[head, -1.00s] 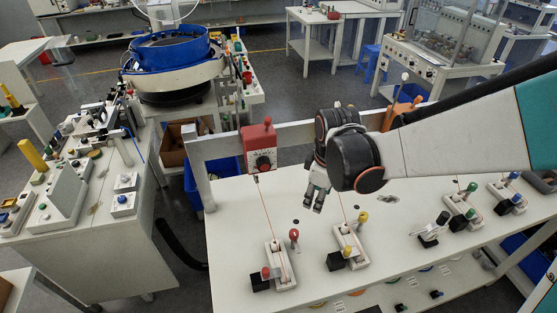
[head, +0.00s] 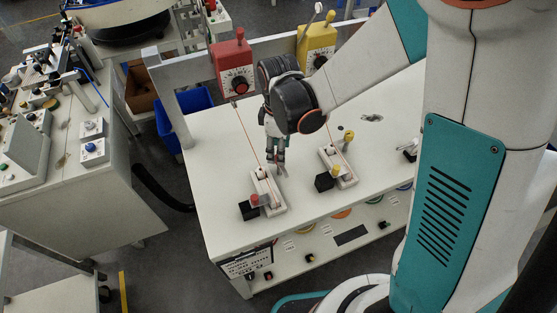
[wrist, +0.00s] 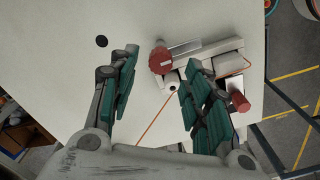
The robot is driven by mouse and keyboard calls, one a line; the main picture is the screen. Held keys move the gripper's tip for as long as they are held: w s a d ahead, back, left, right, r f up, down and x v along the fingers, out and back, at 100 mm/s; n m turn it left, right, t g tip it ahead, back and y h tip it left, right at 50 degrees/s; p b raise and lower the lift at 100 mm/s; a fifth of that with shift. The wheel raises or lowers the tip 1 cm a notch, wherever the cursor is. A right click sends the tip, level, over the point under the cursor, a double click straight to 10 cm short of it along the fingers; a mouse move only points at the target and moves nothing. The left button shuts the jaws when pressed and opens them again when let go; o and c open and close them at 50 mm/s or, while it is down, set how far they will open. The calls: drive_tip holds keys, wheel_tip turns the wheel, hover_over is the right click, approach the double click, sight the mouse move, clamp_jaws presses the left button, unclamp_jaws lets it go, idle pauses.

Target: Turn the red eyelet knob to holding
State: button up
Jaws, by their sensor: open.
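The red fixture (head: 266,190) lies on the white bench, with an orange cord running from it to a red box (head: 233,66) at the back. In the wrist view, a round red knob (wrist: 162,60) on the fixture appears between the fingertips, apart from both in the picture. A second red, cylindrical knob (wrist: 240,100) is beyond the right finger; it also shows in the head view (head: 254,200). I cannot tell for sure which is the eyelet knob. My gripper (head: 275,160) is open, points down over the fixture and hides part of it.
A similar yellow fixture (head: 338,168) stands to the right, with a yellow box (head: 316,42) on the back rail. The bench top (head: 200,130) is clear to the left of the red cord. Blue bins (head: 185,115) are behind the bench's left side.

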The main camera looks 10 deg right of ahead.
drive_tip(key=shift+f+b, duration=0.75)
drive_tip(key=shift+f, duration=0.95)
drive_tip(key=shift+c, duration=0.5)
clamp_jaws()
